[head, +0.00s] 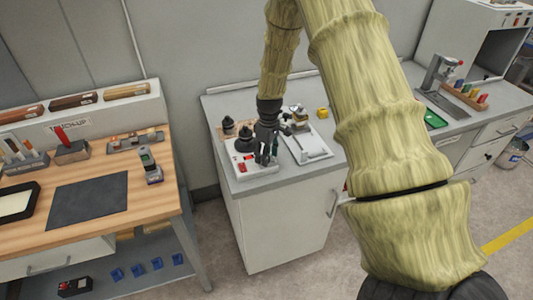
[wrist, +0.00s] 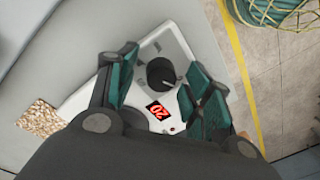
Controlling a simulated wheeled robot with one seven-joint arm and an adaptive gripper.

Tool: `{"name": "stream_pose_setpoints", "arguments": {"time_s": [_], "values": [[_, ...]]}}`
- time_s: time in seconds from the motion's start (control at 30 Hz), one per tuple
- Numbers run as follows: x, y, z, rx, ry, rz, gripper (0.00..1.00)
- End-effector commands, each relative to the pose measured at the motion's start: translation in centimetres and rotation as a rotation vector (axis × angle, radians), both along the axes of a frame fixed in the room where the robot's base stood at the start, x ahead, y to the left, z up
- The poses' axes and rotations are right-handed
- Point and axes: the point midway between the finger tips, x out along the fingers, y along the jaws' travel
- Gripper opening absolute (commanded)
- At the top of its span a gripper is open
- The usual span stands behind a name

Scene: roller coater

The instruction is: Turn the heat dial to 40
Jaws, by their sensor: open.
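The heat dial (wrist: 160,73) is a round black knob on a white control box (wrist: 92,94) in the wrist view. A red display (wrist: 159,111) next to it reads 20. My gripper (wrist: 164,82) is open, with one teal-padded finger on each side of the dial. I cannot tell whether either finger touches it. In the head view my gripper (head: 265,156) points down over the box (head: 254,181) at the counter's front left corner. The dial is hidden there behind the fingers.
Black weights (head: 244,140) stand just left of my gripper on the grey counter (head: 226,105). A wooden bench (head: 150,199) is at the left, with a floor gap between. A granular tan patch (wrist: 41,117) lies beside the box.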

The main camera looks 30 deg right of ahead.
Motion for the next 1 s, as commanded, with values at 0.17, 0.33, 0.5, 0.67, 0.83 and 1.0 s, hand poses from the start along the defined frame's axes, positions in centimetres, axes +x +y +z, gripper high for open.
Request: {"name": "stream_pose_setpoints", "arguments": {"time_s": [0.17, 0.33, 0.5, 0.67, 0.83, 1.0], "values": [[0.01, 0.01, -0.05, 0.0, 0.0, 0.0, 0.51], [0.0, 0.0, -0.04, 0.0, 0.0, 0.0, 0.34], [0.0, -0.02, -0.03, -0.001, 0.0, 0.0, 0.04], [0.02, -0.04, -0.01, -0.001, 0.0, -0.003, 0.04], [0.02, -0.05, -0.03, -0.001, -0.001, -0.031, 0.04], [0.02, -0.07, -0.06, -0.002, -0.001, -0.111, 0.04]]}}
